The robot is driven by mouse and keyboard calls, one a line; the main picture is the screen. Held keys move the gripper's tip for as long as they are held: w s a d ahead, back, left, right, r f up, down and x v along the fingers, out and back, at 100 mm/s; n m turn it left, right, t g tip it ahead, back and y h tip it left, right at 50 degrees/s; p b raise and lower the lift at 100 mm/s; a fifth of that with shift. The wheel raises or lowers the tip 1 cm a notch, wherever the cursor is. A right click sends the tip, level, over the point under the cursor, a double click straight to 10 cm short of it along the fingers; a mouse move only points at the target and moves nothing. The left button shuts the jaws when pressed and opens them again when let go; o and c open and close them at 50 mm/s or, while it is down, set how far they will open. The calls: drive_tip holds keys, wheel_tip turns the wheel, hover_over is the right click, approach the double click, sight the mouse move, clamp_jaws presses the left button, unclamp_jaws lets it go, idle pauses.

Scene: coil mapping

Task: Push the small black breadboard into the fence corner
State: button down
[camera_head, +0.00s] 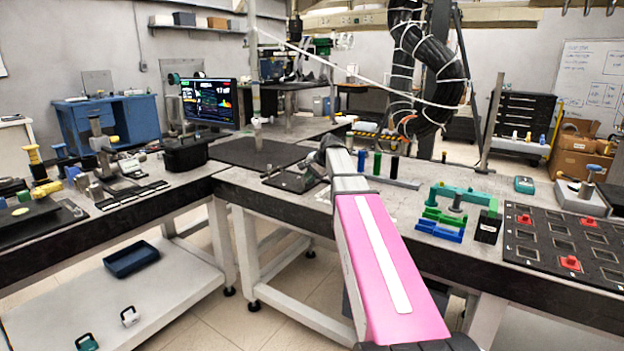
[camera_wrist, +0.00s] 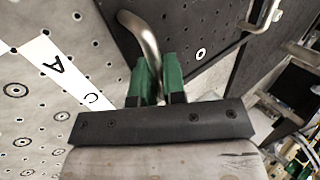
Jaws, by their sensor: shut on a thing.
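The small black breadboard (camera_head: 289,183) lies flat on the grey worktable, near the table's inner corner in the head view. In the wrist view its dark surface (camera_wrist: 190,30) fills the top middle. A curved silver handle (camera_wrist: 136,28) runs down between the green fingers of my gripper (camera_wrist: 160,70). My gripper is shut on this handle. In the head view my wrist and pink arm cover the gripper and part of the board. I cannot clearly make out the fence corner or whether the board touches it.
A larger black plate (camera_head: 250,153) lies behind the board. Several coloured cylinders (camera_head: 377,164) stand to the right, then green and blue holders (camera_head: 440,228) and a black tray (camera_head: 566,246) with red pieces. A white lettered strip (camera_wrist: 55,65) crosses the perforated tabletop.

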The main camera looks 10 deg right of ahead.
sight(297, 181)
drive_tip(key=shift+w+a, duration=1.25)
drive_tip(key=shift+w, duration=0.1)
drive_tip(key=shift+w+a+r, duration=0.1)
drive_tip(key=shift+w, duration=0.2)
drive_tip(key=c, duration=1.1)
unclamp_jaws()
drive_tip(key=shift+s, duration=0.1)
